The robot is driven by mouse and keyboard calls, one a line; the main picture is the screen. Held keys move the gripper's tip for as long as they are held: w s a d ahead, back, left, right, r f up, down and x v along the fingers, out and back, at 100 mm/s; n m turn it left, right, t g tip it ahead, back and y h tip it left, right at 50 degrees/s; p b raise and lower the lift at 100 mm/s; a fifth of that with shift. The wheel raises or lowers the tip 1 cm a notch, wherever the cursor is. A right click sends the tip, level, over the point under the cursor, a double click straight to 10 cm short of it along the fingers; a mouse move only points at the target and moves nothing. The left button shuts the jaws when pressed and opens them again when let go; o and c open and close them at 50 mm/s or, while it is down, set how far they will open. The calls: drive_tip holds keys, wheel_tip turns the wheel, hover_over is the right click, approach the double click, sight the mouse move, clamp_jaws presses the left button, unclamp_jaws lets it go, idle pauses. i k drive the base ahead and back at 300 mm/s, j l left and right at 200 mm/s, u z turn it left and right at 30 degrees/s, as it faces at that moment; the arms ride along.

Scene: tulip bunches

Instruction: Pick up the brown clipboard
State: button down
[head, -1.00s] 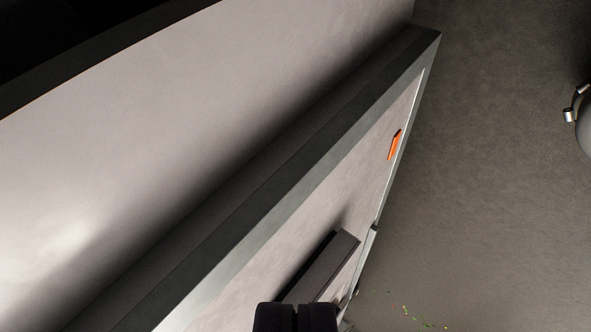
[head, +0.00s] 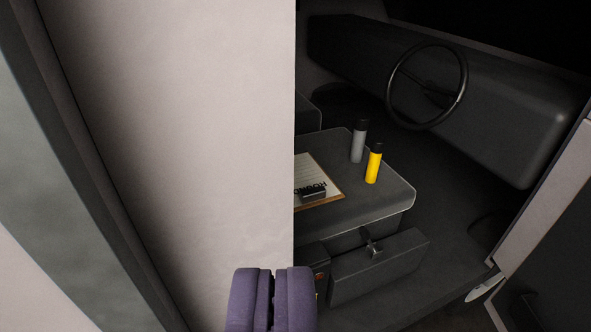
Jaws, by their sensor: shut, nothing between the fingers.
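The brown clipboard (head: 331,197) lies flat on the dark seat or console inside the vehicle cab, partly hidden by the pale wall edge on its left. White lined paper (head: 318,172) covers most of it, and its dark clip is at the near edge. My gripper (head: 272,270) is at the bottom of the view, shut and empty. It is in front of the pale wall and the cab opening, below the clipboard in the picture and apart from it.
A grey bottle (head: 358,142) and a yellow bottle (head: 374,164) stand right of the clipboard. A steering wheel (head: 427,86) is behind them. A dark box (head: 381,266) with a latch sits below the seat. The pale wall (head: 180,130) blocks the left side; the cab opening is at right.

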sight(299, 175)
drive_tip(key=i+l+z, duration=0.15)
drive_tip(key=i, duration=0.3)
drive_tip(key=i+l+z, duration=0.15)
drive_tip(key=i, duration=0.3)
drive_tip(key=i+l+z, duration=0.15)
drive_tip(key=i, duration=0.3)
drive_tip(key=i+l+u, duration=0.1)
drive_tip(key=i+u, duration=0.3)
drive_tip(key=i+l+u, duration=0.2)
drive_tip(key=u, duration=0.15)
drive_tip(key=i+l+u, duration=0.25)
drive_tip(key=u, duration=0.15)
